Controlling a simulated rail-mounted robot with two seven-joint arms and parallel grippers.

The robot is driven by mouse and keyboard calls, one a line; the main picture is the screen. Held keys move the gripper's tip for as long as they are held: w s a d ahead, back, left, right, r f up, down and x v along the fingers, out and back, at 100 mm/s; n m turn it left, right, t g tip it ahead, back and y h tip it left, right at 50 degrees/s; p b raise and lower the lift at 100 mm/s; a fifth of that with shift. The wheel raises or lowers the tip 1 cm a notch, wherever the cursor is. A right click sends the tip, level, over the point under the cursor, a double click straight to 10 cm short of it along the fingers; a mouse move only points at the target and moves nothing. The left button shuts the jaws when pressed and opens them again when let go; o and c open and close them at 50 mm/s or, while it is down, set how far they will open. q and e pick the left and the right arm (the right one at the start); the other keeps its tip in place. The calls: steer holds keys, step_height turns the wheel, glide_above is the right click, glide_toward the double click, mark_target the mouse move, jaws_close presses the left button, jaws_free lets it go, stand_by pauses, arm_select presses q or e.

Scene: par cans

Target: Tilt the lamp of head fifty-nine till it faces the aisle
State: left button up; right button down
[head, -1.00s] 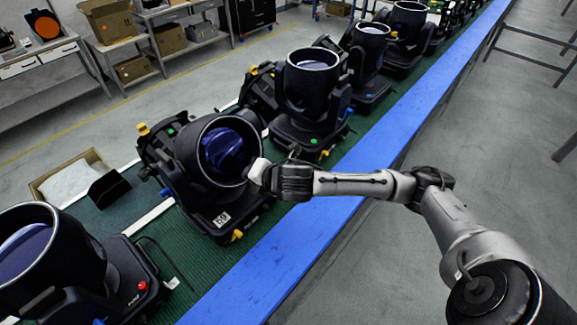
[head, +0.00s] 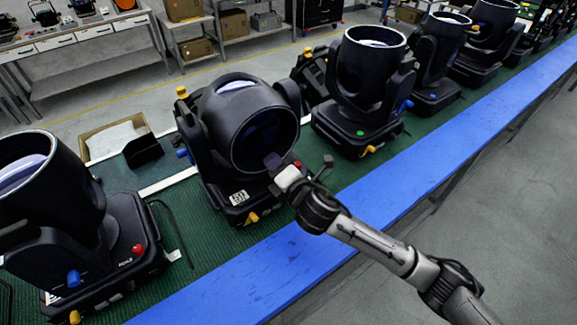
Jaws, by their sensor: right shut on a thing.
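Head fifty-nine's lamp (head: 232,112) is a black barrel in a yoke. Its base carries a white label (head: 239,197) that seems to read 59. The barrel is tipped over, and its dark round opening (head: 265,142) faces toward the blue rail side, to the lower right. My right gripper (head: 277,167) is at the lower right rim of the opening, shut on the rim. The exact grip is small and partly hidden by the fingers. My left gripper is out of view.
Neighbouring heads (head: 365,85) stand on the green belt (head: 180,215), their barrels pointing up. Another large head (head: 45,190) stands at the left. The blue rail (head: 330,232) runs along the belt's near side, with open grey floor beyond it. An open carton (head: 95,157) lies behind.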

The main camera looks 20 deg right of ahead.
steer(key=shift+f, duration=0.2)
steer(key=c, duration=1.2)
jaws_free()
steer(key=shift+a+r, duration=0.1)
steer(key=shift+s, duration=0.15)
steer(key=v, duration=1.3)
steer(key=shift+s, duration=0.2)
